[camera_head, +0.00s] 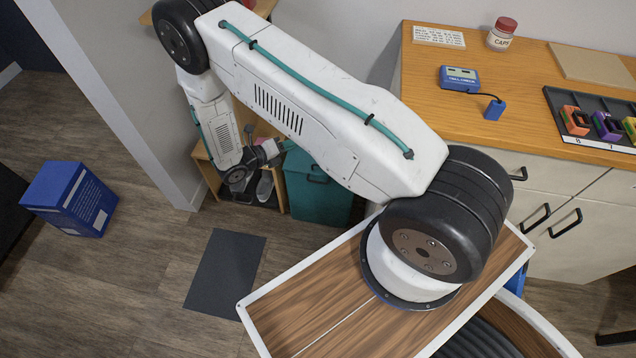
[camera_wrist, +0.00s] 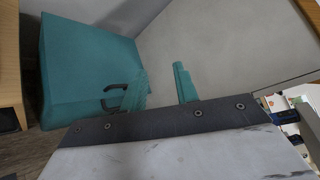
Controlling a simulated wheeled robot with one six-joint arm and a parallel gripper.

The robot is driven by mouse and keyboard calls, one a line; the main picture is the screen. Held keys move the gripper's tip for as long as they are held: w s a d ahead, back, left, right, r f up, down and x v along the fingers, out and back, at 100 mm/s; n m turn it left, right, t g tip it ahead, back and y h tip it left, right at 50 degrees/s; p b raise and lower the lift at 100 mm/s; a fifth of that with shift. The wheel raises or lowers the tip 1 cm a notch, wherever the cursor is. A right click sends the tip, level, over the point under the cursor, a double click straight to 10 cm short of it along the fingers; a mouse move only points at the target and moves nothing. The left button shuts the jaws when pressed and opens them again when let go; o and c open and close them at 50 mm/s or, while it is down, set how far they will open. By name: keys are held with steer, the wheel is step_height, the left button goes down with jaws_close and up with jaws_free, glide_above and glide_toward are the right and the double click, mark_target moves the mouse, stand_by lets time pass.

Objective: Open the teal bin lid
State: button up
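The teal bin (camera_head: 318,203) stands on the floor between a small shelf and the wooden-topped counter. Its top is partly hidden behind my arm, and the lid looks shut. A dark handle (camera_head: 317,179) shows near its top. In the wrist view the teal bin (camera_wrist: 80,65) fills the left side, with the dark loop handle (camera_wrist: 112,97) at its right edge. My gripper (camera_wrist: 161,86) has two teal fingers set apart with nothing between them. The left finger overlaps the handle in that view; I cannot tell whether it touches. In the head view my gripper (camera_head: 280,150) is beside the bin's top left.
A low wooden shelf (camera_head: 205,165) with shoes stands left of the bin. The counter (camera_head: 520,90) with drawers is to the right. A dark mat (camera_head: 226,273) lies on the floor in front. A blue box (camera_head: 72,199) stands at the left, with open floor between.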

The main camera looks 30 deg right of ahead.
mark_target(318, 182)
steer(key=s+f+n+t, duration=0.3)
steer(key=s+f+n, duration=0.15)
steer(key=f, duration=0.55)
steer(key=s+f+n+t, duration=0.25)
steer(key=f+n, duration=0.35)
steer(key=f, duration=0.4)
steer(key=x, duration=0.5)
steer(key=f+x, duration=0.1)
steer(key=x, duration=0.2)
steer(key=shift+s, duration=0.25)
steer(key=shift+y, duration=0.3)
jaws_close()
